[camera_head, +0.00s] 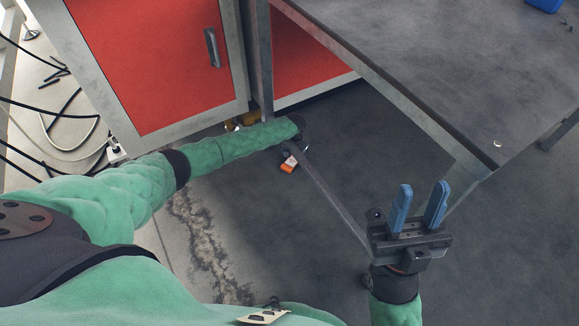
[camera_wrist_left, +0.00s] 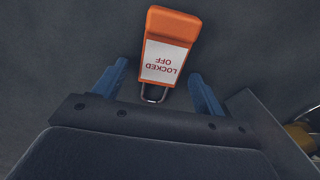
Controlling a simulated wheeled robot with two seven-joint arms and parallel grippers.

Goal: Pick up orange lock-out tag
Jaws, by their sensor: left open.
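The orange lock-out tag (camera_head: 288,166) lies on the dark floor below the end of my left arm. In the left wrist view the tag (camera_wrist_left: 172,25) has a white label reading "LOCKED OFF" and a metal shackle toward my gripper. My left gripper (camera_wrist_left: 158,70) is open, with its blue fingers on either side of the tag's label end and the tag's orange end beyond the fingertips. I cannot tell whether they touch it. In the head view the left fingers are mostly hidden by the wrist. My right gripper (camera_head: 418,205) is open and empty, fingers upward.
A red-panelled cabinet (camera_head: 155,65) stands behind my left arm. A grey-topped table (camera_head: 440,60) is at the upper right, its metal leg and lower rail near the tag. A yellow object (camera_head: 243,121) sits by the cabinet's foot. Cables (camera_head: 60,125) lie at the left.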

